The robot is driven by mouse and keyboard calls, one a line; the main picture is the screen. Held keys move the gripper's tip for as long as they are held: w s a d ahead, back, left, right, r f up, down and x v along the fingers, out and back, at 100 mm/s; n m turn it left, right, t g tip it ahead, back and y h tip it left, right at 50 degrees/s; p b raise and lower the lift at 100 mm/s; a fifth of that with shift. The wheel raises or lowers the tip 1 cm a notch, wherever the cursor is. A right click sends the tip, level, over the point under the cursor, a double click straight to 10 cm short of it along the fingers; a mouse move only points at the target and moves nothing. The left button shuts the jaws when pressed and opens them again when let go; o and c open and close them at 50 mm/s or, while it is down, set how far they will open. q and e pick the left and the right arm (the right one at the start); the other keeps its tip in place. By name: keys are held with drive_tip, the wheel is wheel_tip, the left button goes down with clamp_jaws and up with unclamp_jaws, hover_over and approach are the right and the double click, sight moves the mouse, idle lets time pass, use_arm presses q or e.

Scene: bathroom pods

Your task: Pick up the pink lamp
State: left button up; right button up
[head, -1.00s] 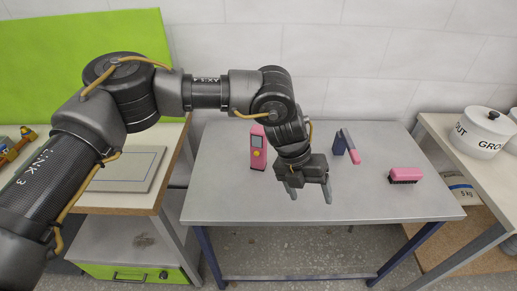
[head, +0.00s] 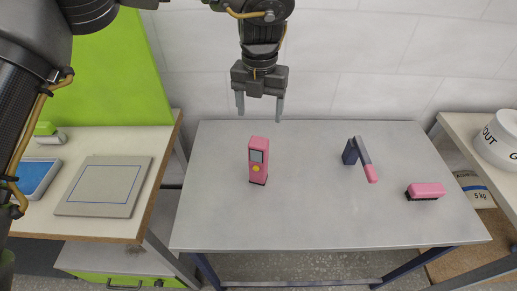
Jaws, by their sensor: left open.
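Three things with pink parts are on the grey table, and I cannot tell for sure which is the lamp. An upright pink box-shaped device (head: 257,172) with a dark window and a yellow button stands left of centre. A dark blue block with a grey bar ending in a pink tip (head: 371,173) is right of centre. A pink block with dark bristles, like a brush (head: 427,190), lies at the right. My left gripper (head: 260,108) is open and empty, in the air above the table's far edge, apart from the pink device. My right gripper is not in view.
The grey table (head: 310,215) is clear in the middle and along its front. A side bench at left holds a flat grey plate (head: 105,186) and a blue tray (head: 37,178). A white pot (head: 498,140) stands on a shelf at right. A tiled wall is behind.

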sight(258, 141)
use_arm(q)
drive_tip(key=shift+f, duration=0.15)
drive_tip(key=shift+s+f, duration=0.15)
drive_tip(key=shift+f, duration=0.4)
drive_tip(key=shift+s+f, duration=0.15)
drive_tip(key=shift+f, duration=0.35)
drive_tip(key=shift+w+f+p, duration=0.2)
drive_tip(key=shift+f+p, duration=0.1)
drive_tip(key=shift+f, duration=1.3)
drive_tip(key=shift+s+f+p, duration=0.2)
drive_tip(key=shift+f+p, duration=0.1)
drive_tip(key=shift+f, duration=0.05)
wheel_tip(258, 141, down, 4)
drive_tip(key=shift+a+r+p, duration=0.15)
drive_tip(key=shift+r+p, duration=0.05)
drive_tip(key=shift+p, duration=0.45)
drive_tip(key=shift+f, duration=0.4)
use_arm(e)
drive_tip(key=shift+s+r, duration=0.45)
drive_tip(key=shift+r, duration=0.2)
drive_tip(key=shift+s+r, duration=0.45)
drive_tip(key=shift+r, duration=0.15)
use_arm(q)
drive_tip(key=shift+s, duration=0.1)
